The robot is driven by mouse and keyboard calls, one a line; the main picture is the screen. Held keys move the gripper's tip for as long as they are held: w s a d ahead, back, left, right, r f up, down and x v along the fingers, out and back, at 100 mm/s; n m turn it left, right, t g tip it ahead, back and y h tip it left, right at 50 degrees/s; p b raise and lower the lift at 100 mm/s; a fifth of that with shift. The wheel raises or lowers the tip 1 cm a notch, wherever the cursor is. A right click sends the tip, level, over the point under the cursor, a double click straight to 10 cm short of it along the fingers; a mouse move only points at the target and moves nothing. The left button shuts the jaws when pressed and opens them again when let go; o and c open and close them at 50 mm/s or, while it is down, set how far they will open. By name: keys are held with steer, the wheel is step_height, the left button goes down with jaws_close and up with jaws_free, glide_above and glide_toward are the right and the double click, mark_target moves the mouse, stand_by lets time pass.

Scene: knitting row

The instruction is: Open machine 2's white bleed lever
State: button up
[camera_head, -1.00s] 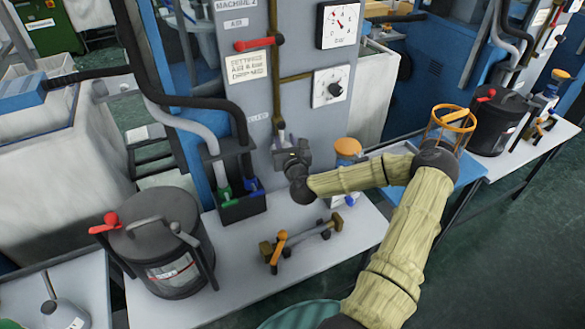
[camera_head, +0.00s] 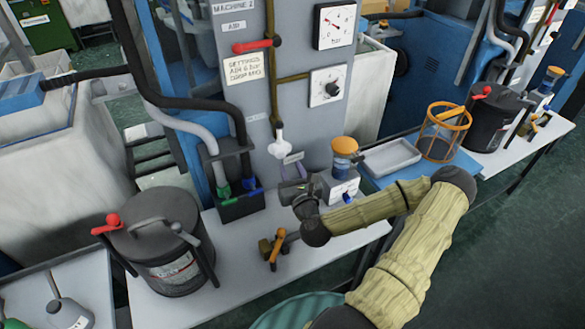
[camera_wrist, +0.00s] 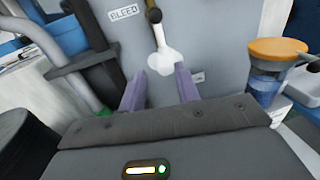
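Machine 2's white bleed lever (camera_head: 279,142) hangs downward at the lower end of the brass pipe on the grey panel. In the wrist view, the lever (camera_wrist: 160,58) has a thin white stem and a rounded white knob, beneath a dark-tipped brass fitting and beside the BLEED label (camera_wrist: 124,12). My gripper (camera_head: 288,174) is below the lever in the head view. In the wrist view, its two purple fingers (camera_wrist: 160,84) are spread, with the knob just beyond and between their tips. Nothing is held. I cannot tell whether they touch the knob.
An orange-capped jar (camera_head: 344,158) stands right of my gripper. A black holder (camera_head: 241,206) with hoses is left. A black pot (camera_head: 160,245) and an orange-handled fitting (camera_head: 275,248) are on the bench.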

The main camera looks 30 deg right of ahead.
steer(key=p+v, duration=0.1)
steer(key=p, duration=0.2)
steer(key=shift+s+a, duration=0.2)
steer(key=shift+s, duration=0.1)
steer(key=shift+a, duration=0.1)
stand_by(0.3)
steer(key=s+a+f+n+g+y, duration=0.2)
steer(key=a+f+n+g+y, duration=0.3)
steer(key=n, duration=0.6)
steer(key=s+a+f+n+g+y, duration=0.1)
steer(key=a+n+g+y, duration=0.25)
steer(key=a+n, duration=0.6)
steer(key=s+r+n+g+h, duration=0.2)
steer(key=s+r+n, duration=0.3)
steer(key=r+n, duration=0.3)
steer(key=s+r+n+g+h, duration=0.2)
steer(key=s+r+n+g, duration=0.2)
steer(key=s+r+n, duration=0.2)
step_height(320, 180, up, 3)
steer(key=n, duration=0.4)
steer(key=shift+s+d+f+p, duration=0.2)
steer(key=shift+s+p, duration=0.1)
steer(key=shift+p, duration=0.1)
